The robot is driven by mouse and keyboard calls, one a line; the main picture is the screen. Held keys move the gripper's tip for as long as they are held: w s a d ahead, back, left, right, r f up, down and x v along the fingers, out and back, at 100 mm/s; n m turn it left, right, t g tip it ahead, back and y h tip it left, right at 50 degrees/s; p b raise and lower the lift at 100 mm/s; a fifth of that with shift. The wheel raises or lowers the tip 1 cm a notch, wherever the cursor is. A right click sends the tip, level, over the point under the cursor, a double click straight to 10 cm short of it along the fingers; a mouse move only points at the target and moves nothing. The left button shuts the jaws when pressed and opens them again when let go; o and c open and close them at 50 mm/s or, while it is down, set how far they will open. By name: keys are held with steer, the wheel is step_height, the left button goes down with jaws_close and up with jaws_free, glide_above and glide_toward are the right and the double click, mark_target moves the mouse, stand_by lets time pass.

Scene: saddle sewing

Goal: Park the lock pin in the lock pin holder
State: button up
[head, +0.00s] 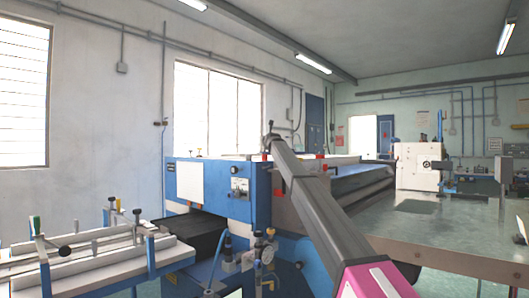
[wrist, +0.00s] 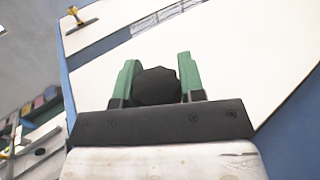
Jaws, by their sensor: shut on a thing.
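In the wrist view my gripper (wrist: 157,85) has its two green fingers closed on a black, rounded knob (wrist: 156,86). This looks like the head of the lock pin; any shaft below it is hidden. Beneath it is a broad white surface with a blue edge; I cannot tell whether the pin touches it. In the head view my arm reaches up and away toward the blue machine, and the gripper and held pin cannot be made out there. I cannot identify the lock pin holder for certain in either view.
The blue machine (head: 233,190) with a white panel stands ahead. A small yellow-topped part (wrist: 73,13) sits at the upper left in the wrist view. A bench with white rails and clamps (head: 95,255) is at left. A grey-green table (head: 440,230) spreads at right.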

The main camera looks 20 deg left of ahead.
steer(key=shift+r, duration=2)
steer(key=shift+f, duration=0.1)
